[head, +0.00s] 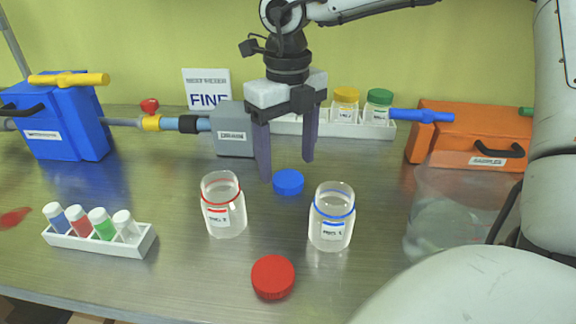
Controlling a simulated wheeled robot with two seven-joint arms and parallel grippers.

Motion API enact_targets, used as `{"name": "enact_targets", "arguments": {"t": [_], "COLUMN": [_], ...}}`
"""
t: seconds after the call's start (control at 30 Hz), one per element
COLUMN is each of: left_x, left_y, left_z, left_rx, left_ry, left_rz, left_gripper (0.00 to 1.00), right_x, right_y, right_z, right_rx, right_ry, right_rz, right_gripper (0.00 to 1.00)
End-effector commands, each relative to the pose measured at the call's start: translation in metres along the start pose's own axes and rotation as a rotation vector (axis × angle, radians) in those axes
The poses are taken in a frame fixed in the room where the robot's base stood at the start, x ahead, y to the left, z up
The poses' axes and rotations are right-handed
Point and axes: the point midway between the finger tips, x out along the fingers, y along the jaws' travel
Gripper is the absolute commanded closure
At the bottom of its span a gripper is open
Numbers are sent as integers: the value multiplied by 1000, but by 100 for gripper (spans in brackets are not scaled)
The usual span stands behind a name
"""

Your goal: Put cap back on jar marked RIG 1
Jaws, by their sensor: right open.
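Two clear open jars stand on the metal bench. The left jar (224,208) has a red ring at its neck, and the right jar (331,220) has a blue ring. Each has a small label, too blurred for me to read the number surely. A blue cap (288,183) lies behind and between the jars. A red cap (273,278) lies in front of them. My right gripper (287,169) points down, open and empty, with its fingertips around or just above the blue cap; I cannot tell the exact height. My left gripper is out of view.
A white rack (92,243) of capped vials stands front left, near a red spill (13,217). A blue valve box (62,123), pipe and grey box (235,130) stand behind. A white tray (389,130) holds capped jars. An orange case (470,130) and clear vessel (440,215) are right.

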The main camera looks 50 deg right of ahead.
Motion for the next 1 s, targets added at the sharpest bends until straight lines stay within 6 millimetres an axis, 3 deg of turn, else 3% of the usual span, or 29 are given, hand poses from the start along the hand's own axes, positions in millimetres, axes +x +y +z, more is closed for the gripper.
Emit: {"name": "enact_targets", "arguments": {"t": [0.2, 0.6, 0.87, 1.0], "left_x": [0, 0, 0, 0], "left_y": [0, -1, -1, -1], "left_z": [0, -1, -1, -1], "left_rx": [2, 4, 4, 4], "left_ry": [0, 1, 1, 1], "left_rz": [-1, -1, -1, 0], "left_gripper": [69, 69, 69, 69], "right_x": [30, 33, 33, 33], "right_y": [-2, -2, -2, -2], "right_z": [1, 1, 1, 1], "right_rx": [1, 1, 1, 1], "right_ry": [2, -1, -1, -1], "right_rz": [1, 0, 1, 1], "right_gripper": [33, 33, 75, 76]}}
